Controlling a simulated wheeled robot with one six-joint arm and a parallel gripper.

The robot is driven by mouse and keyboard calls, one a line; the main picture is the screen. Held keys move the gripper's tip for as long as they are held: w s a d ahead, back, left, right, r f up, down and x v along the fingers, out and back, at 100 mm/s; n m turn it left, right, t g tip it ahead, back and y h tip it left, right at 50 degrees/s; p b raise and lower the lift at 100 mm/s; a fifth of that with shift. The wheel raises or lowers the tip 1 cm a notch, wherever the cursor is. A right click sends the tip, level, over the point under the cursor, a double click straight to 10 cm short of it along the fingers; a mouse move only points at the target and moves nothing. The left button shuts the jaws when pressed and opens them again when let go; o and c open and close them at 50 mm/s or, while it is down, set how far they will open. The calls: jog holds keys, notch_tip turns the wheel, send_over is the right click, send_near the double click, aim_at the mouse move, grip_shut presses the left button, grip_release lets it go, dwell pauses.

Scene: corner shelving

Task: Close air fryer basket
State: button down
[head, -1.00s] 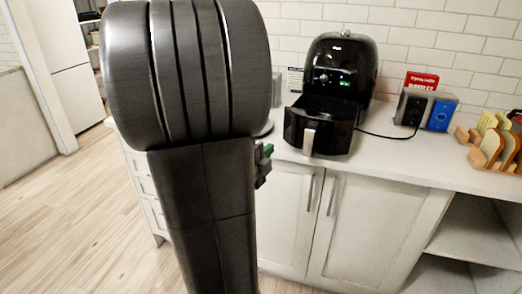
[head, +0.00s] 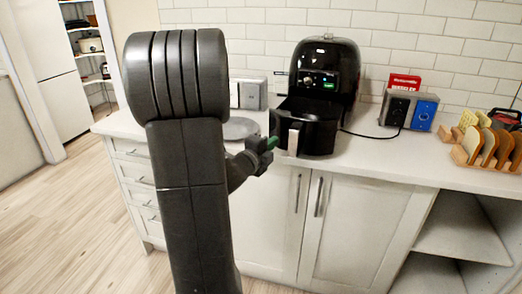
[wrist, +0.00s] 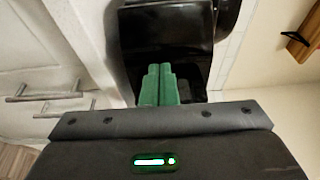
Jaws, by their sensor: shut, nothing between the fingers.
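The black air fryer (head: 322,62) stands on the counter against the tiled wall, its display lit green. Its basket (head: 318,136) is pulled out at the front, with the open top showing and a light handle (head: 293,139) on its front face. My gripper (head: 272,143) is shut and empty, just left of the handle at about its height. I cannot tell if it touches the basket. In the wrist view the green fingers (wrist: 158,85) are pressed together and point at the dark, glossy basket front (wrist: 165,45). The handle is hard to make out there.
A grey plate (head: 240,128) and a silver appliance (head: 248,94) are left of the fryer. White cabinets with bar handles (head: 319,197) sit below the counter edge.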

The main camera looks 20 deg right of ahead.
aim_at(280, 136)
jog(key=shift+x, duration=1.2)
jog(key=shift+w+d, duration=0.35)
jog(key=shift+w, duration=0.05)
jog(key=w+a+x, duration=0.1)
jog(key=x, duration=0.6)
jog(key=w+a+x, duration=0.1)
jog(key=x, duration=0.6)
jog(key=w+x, duration=0.1)
jog(key=x, duration=0.6)
jog(key=shift+w+a, duration=0.1)
jog(key=shift+w, duration=0.3)
jog(key=shift+w+d, duration=0.2)
jog(key=shift+w+r, duration=0.1)
jog(key=shift+r, duration=0.1)
